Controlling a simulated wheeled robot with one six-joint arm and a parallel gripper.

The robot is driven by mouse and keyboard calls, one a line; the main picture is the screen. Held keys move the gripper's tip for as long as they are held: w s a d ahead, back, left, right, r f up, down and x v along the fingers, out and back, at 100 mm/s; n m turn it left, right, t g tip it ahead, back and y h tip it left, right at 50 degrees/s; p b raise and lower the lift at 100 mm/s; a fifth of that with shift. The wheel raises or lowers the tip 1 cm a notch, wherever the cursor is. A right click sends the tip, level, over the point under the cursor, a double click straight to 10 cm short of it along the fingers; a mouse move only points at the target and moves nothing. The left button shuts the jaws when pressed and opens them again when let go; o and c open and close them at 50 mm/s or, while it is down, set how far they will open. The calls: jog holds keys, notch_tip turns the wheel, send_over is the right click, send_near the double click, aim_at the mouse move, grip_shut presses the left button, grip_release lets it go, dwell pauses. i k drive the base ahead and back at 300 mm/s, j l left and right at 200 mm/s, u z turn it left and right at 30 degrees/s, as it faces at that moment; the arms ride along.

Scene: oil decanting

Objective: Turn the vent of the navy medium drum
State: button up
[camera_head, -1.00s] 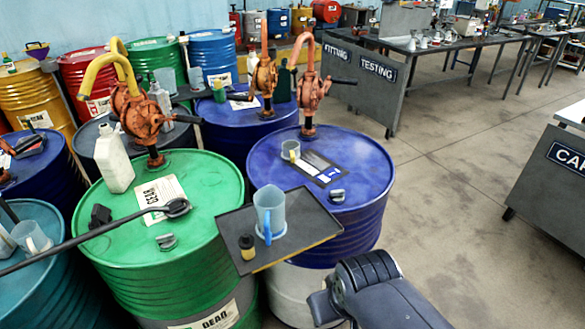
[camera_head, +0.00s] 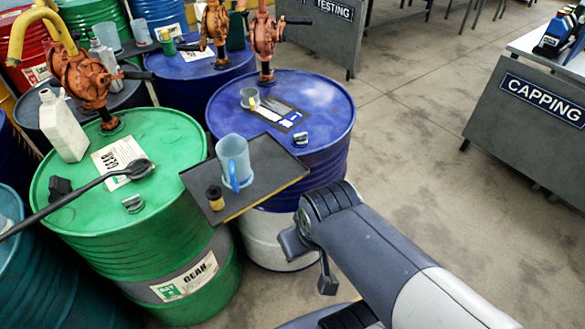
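A navy-blue drum (camera_head: 325,95) with a white lower part stands near the middle. A small grey cap (camera_head: 301,139), which looks like its vent, sits on the front of the lid. An orange hand pump (camera_head: 265,35) rises from the rear of the lid. A small grey cup (camera_head: 249,98) and a dark label sheet lie on it. Another blue drum (camera_head: 190,75) stands behind; I cannot read which is medium. My gripper (camera_head: 308,262) is in front of and below the near lid, apart from the vent. Its fingers look spread and empty.
A dark tray (camera_head: 268,168) with a blue mug (camera_head: 233,162) and a small black-and-yellow jar (camera_head: 215,198) overlaps the drum's front in view. A green drum (camera_head: 175,150) with a pump, white bottle and black ladle stands left. Floor is clear right, before the capping bench (camera_head: 525,130).

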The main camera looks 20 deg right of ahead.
aim_at(302, 138)
jog(key=i+z, duration=0.1)
jog(key=i, duration=0.85)
